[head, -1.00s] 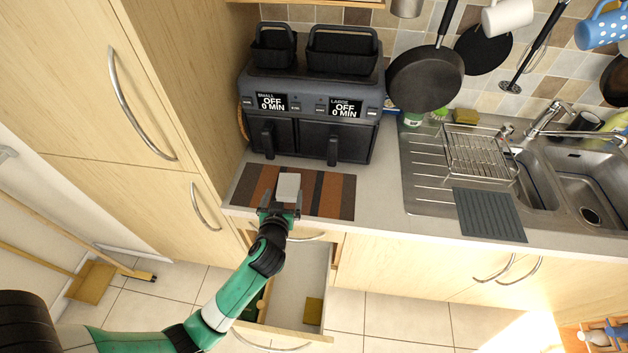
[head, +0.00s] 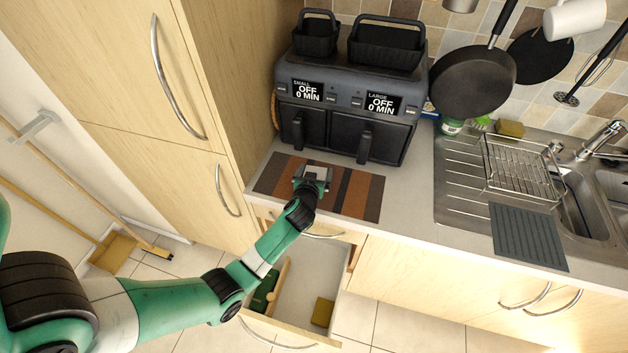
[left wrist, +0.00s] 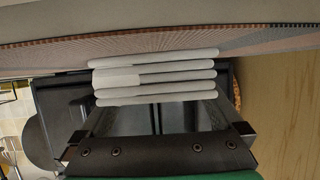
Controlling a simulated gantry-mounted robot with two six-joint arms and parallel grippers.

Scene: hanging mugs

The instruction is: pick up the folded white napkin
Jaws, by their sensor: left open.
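The folded white napkin (left wrist: 155,78) shows in the left wrist view as a stack of several soft layers against the striped mat (left wrist: 45,52). In the head view the napkin is mostly hidden by my gripper; the brown, orange and black striped mat (head: 362,195) lies on the counter below the air fryer. My left gripper (head: 312,181) is open at the napkin. In the left wrist view its jaws (left wrist: 160,128) stand to either side of the napkin; I cannot tell whether they touch it. My right gripper is not in view.
The dark double air fryer (head: 350,105) stands just behind the mat. An open drawer (head: 300,290) sits below the counter edge. A tall wooden cabinet (head: 240,80) bounds the left side. The sink drainer with a wire rack (head: 520,168) is to the right.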

